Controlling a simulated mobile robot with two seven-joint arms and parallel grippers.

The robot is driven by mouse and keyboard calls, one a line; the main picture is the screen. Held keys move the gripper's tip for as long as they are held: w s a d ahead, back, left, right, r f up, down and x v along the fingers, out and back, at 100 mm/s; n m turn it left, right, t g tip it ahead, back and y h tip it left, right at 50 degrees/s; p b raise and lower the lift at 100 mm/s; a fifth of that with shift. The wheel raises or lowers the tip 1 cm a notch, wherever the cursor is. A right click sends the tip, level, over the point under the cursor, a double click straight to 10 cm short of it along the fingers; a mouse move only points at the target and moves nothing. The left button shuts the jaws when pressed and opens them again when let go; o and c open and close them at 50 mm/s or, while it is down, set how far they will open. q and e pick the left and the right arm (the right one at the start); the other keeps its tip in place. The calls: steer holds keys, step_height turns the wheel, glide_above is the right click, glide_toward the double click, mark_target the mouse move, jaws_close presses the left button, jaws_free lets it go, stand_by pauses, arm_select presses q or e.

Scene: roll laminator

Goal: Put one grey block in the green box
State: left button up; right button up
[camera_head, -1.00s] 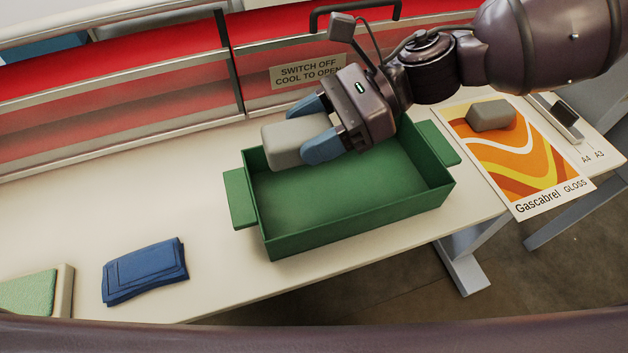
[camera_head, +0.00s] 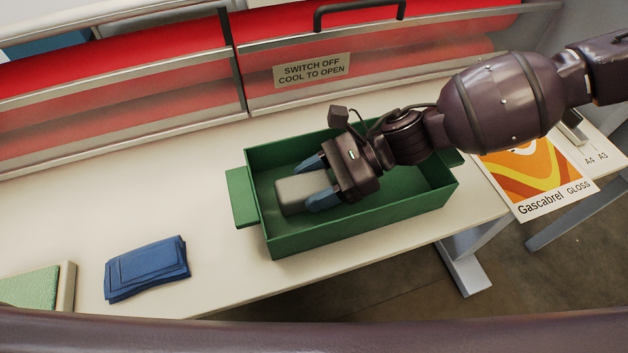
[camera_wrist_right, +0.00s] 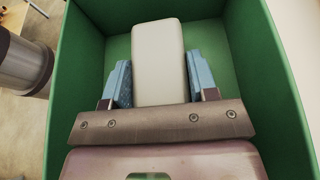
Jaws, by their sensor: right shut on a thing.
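The green box (camera_head: 350,226) stands on the pale table in the head view, with a handle at each end. My right gripper (camera_head: 312,186) is down inside the box, shut on a grey block (camera_head: 298,193) near the box's left end. The right wrist view shows the same grey block (camera_wrist_right: 158,62) between the two blue fingers (camera_wrist_right: 157,82), with green walls around it. I cannot tell whether the block touches the box floor. My left gripper is not in view.
A folded blue cloth (camera_head: 146,268) lies left of the box. A green pad (camera_head: 30,288) is at the far left. The red machine (camera_head: 180,70) with a sign runs behind. A printed orange poster (camera_head: 537,177) lies at the right, partly behind my arm.

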steer(key=shift+f, duration=0.15)
steer(key=o, duration=1.3)
steer(key=shift+d+r, duration=0.1)
steer(key=shift+r, duration=0.15)
steer(key=b+v, duration=0.1)
steer(key=v, duration=1)
steer(key=shift+w+d+r, duration=0.1)
steer(key=shift+d+r, duration=0.05)
steer(key=shift+d, duration=0.25)
steer(key=shift+a, duration=0.1)
